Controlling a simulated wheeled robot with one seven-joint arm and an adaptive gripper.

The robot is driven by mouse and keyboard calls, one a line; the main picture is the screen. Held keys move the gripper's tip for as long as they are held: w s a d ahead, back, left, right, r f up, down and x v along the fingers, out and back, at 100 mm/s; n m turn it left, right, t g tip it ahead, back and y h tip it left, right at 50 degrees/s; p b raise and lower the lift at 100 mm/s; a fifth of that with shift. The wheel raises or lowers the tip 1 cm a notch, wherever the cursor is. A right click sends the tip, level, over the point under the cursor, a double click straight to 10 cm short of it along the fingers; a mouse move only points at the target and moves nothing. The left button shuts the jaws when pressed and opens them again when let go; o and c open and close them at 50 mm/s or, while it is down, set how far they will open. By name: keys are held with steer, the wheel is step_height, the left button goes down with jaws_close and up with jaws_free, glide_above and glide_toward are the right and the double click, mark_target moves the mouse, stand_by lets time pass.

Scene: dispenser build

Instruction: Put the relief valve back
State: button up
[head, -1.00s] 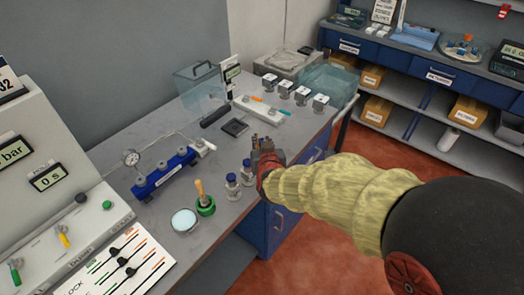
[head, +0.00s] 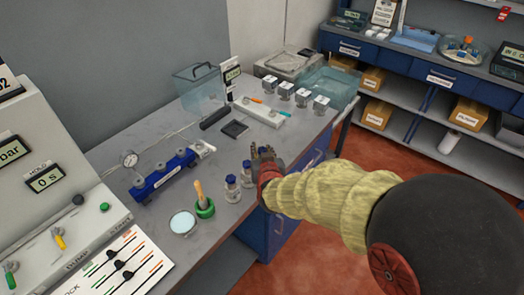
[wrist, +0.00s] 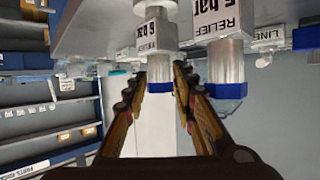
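Two small relief valves with grey bodies and blue bands stand side by side on the grey bench in the head view, the near one (head: 232,187) and the far one (head: 247,174). The wrist view shows both upside down: one (wrist: 160,62) lies in line with the gap between my fingertips, the other (wrist: 226,62), labelled "RELIEF 5 bar", is right of my right finger. My gripper (head: 265,153) is at the bench's front edge, beside the far valve. Its fingers (wrist: 160,78) are apart in the wrist view. I cannot tell whether they touch the valve.
A green cup with a wooden-handled tool (head: 204,207) and a round dish (head: 183,222) stand close by. Clear boxes and a shelf (head: 440,78) are behind.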

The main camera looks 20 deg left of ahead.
steer(key=shift+r, duration=0.1)
steer(key=shift+s+r, duration=0.1)
steer(key=shift+r, duration=0.05)
steer(key=p+v, duration=0.3)
steer(key=v, duration=0.8)
steer(key=shift+s+r, duration=0.2)
steer(key=shift+s, duration=0.1)
steer(key=shift+d, duration=0.15)
steer(key=s+d+r+m+g+h, duration=0.15)
steer(key=s+d+r, duration=0.35)
steer(key=d, duration=0.6)
steer(key=s+d+r+m+g+h, duration=0.1)
steer(key=s+d+r+g, duration=0.25)
steer(key=d, duration=0.85)
steer(key=s+d+r+m+g+h, duration=0.1)
steer(key=s+d+m+g+h, duration=0.1)
steer(key=s+d, duration=0.7)
steer(key=s+h, duration=0.1)
steer(key=s, duration=0.1)
steer(key=shift+s+d, duration=0.3)
steer(key=shift+s, duration=0.1)
